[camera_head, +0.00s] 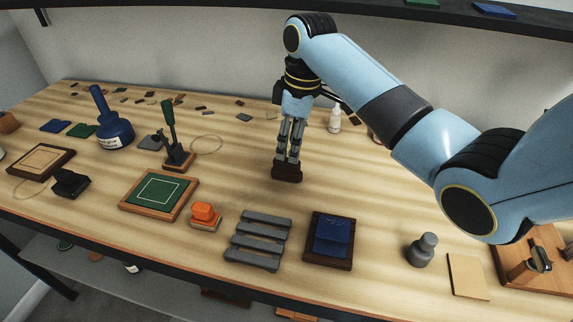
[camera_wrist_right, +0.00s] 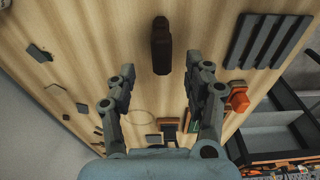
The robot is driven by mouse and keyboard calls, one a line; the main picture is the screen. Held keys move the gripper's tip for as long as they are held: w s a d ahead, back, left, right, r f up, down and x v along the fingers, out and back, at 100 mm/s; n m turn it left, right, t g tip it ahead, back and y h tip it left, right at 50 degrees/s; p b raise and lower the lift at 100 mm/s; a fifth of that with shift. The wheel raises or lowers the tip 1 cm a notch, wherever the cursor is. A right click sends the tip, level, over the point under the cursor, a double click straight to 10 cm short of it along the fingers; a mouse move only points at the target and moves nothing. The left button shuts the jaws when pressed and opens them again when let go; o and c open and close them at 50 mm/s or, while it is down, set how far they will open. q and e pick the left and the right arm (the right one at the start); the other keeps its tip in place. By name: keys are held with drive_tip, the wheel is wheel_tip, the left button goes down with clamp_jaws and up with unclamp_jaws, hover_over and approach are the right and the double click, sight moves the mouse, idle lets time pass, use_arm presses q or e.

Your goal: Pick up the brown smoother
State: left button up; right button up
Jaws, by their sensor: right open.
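The brown smoother (camera_head: 287,173) is a small dark brown block standing on the wooden table, near the middle of the head view. It also shows in the right wrist view (camera_wrist_right: 161,48) at the top centre, with a narrower handle part above a wider one. My right gripper (camera_head: 290,153) points down just over the smoother, and its fingers hide the upper part in the head view. In the right wrist view my right gripper (camera_wrist_right: 160,72) is open and empty, with the smoother beyond the gap between its fingertips. My left gripper is not in view.
A grey slatted rack (camera_head: 260,240), an orange-handled stamp (camera_head: 204,214) and a dark tray with a blue pad (camera_head: 330,240) stand in front. A green-topped board (camera_head: 157,192) and a blue bottle (camera_head: 112,130) are left. A white bottle (camera_head: 335,119) stands behind, right. Table around the smoother is clear.

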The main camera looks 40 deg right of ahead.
sight(287, 165)
drive_tip(key=shift+f, duration=0.45)
drive_tip(key=shift+a+f, duration=0.1)
drive_tip(key=shift+f, duration=0.2)
drive_tip(key=f, duration=0.4)
drive_tip(key=shift+w+a+f+p, duration=0.3)
drive_tip(key=shift+a+p, duration=0.05)
drive_tip(key=shift+p, duration=0.05)
drive_tip(key=shift+f, duration=0.25)
drive_tip(key=c, duration=0.6)
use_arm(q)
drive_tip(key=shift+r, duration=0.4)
use_arm(e)
clamp_jaws()
